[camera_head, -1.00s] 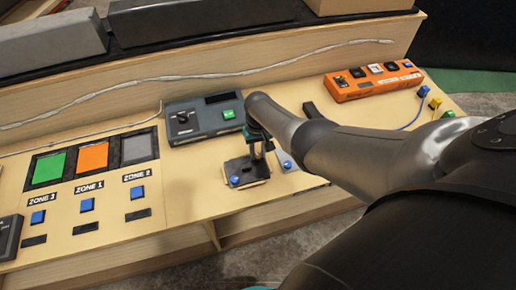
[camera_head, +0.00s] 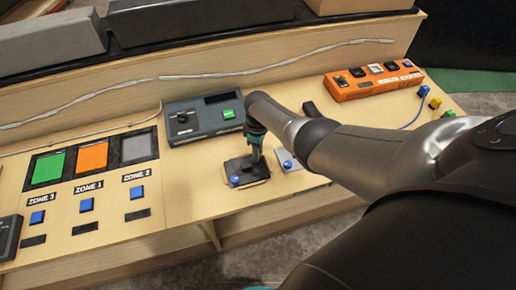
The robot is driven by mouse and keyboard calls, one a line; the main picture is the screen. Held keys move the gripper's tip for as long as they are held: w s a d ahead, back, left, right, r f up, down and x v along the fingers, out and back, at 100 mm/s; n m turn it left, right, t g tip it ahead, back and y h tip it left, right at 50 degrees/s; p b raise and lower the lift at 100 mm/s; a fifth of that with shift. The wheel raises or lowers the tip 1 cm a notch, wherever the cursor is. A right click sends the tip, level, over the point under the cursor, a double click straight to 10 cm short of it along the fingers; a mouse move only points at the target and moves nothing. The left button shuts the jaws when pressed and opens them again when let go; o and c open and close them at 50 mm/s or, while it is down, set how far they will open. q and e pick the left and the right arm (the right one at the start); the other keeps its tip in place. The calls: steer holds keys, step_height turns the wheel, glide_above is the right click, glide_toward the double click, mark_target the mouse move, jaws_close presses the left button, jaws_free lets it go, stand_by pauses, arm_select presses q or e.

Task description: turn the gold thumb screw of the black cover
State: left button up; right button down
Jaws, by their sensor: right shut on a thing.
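The black cover (camera_head: 238,171) is a small dark plate on the wooden console, with a blue knob or button (camera_head: 235,180) at its front left. My right gripper (camera_head: 257,158) points down from above onto the right part of this cover. Its fingers are shut at the cover's top, on what must be the gold thumb screw; the screw itself is hidden by the fingers and too small to make out. My left gripper is not in view.
A grey box with a green button (camera_head: 205,133) stands just behind the cover. A small grey plate with a blue button (camera_head: 287,161) lies close at right. An orange switch box (camera_head: 372,83) is farther right. Zone panels (camera_head: 92,158) with blue buttons lie left.

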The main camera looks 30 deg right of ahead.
steer(key=shift+s+a+f+n, duration=0.1)
steer(key=shift+s+f+n, duration=0.05)
steer(key=shift+n, duration=0.9)
steer(key=shift+s+f+n, duration=0.1)
steer(key=shift+s+n, duration=0.05)
steer(key=shift+n, duration=0.9)
steer(key=c, duration=1)
jaws_free()
steer(key=o, duration=0.4)
steer(key=shift+w+r, duration=0.1)
steer(key=shift+w, duration=0.15)
steer(key=shift+r, duration=0.1)
